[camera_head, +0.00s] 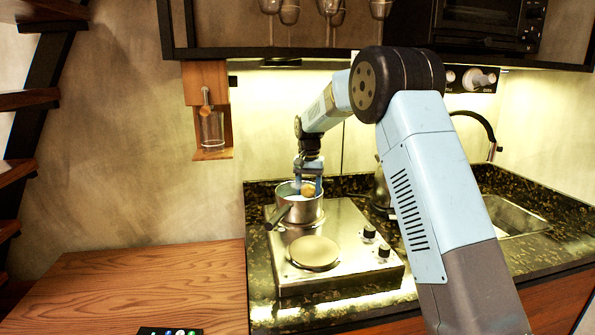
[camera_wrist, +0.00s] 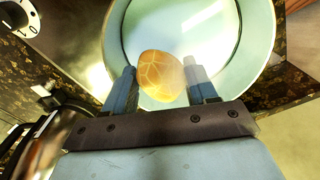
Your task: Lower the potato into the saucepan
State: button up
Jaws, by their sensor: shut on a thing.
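The saucepan (camera_head: 305,213) is a metal pot with a pale inside, standing upright at the back of the hob, its dark handle pointing to the front left. In the wrist view its round rim (camera_wrist: 259,45) fills the top. The potato (camera_head: 307,190) is yellow-brown and shows at the pan's mouth; it also shows in the wrist view (camera_wrist: 161,77) between my two blue fingers. My gripper (camera_head: 309,184) points down over the pan and is shut on the potato. I cannot tell how far the potato is below the rim.
The steel hob (camera_head: 350,262) has a bare round front plate (camera_head: 314,252) and two black knobs. A kettle (camera_head: 380,190), partly hidden by my arm, stands right of the pan. A sink (camera_head: 515,215) is further right. Glasses (camera_head: 331,8) hang above. The wooden top (camera_head: 160,285) is mostly clear.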

jog(key=shift+f, duration=0.6)
dwell(0.4)
jog(key=o, duration=1.2)
